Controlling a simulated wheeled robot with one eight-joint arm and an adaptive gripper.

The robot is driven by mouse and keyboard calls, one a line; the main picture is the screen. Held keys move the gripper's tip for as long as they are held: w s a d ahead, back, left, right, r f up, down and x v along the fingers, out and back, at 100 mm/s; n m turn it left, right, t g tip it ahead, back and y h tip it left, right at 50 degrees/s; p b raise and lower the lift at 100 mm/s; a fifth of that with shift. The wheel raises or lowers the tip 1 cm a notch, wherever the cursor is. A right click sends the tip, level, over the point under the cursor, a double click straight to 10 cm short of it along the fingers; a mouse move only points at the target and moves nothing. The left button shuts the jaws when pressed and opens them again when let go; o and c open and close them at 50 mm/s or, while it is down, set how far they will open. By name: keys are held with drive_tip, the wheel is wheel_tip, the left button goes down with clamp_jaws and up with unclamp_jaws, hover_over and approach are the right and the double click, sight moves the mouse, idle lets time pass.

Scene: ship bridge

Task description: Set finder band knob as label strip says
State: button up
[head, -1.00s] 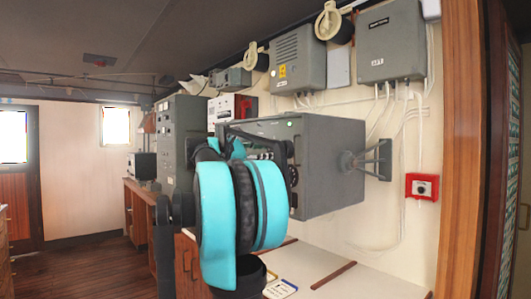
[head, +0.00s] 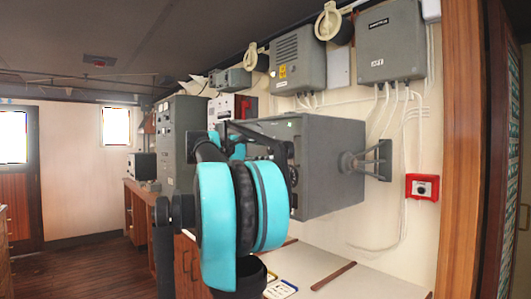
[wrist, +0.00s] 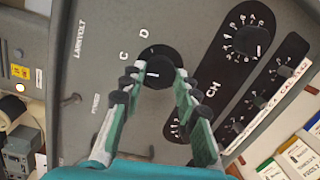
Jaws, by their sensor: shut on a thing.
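The grey finder set (head: 335,165) is a box on a wall bracket in the head view. In the wrist view its tilted panel (wrist: 185,30) carries a round black knob (wrist: 158,70) with a pale mark on its face. The letters C and D stand above this knob; other letters around it are hidden. My gripper (wrist: 156,80) has its two fingers on either side of the knob, shut on it. A white label strip (wrist: 268,100) with dark writing lies among the dials at right; I cannot read it surely. In the head view my arm hides the knob.
A larger numbered dial (wrist: 250,40) and smaller knobs sit right of the gripped knob. A toggle (wrist: 72,99) is at left. Coloured cards (wrist: 300,155) lie below right. A red wall box (head: 421,187) and the white counter (head: 325,270) are near the set.

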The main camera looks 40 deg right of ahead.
drive_tip(key=shift+m, duration=1)
drive_tip(key=o, duration=1.2)
drive_tip(key=shift+c, duration=0.2)
drive_tip(key=shift+a, duration=0.1)
drive_tip(key=a+r, duration=0.1)
drive_tip(key=a, duration=1)
drive_tip(key=shift+a, duration=0.4)
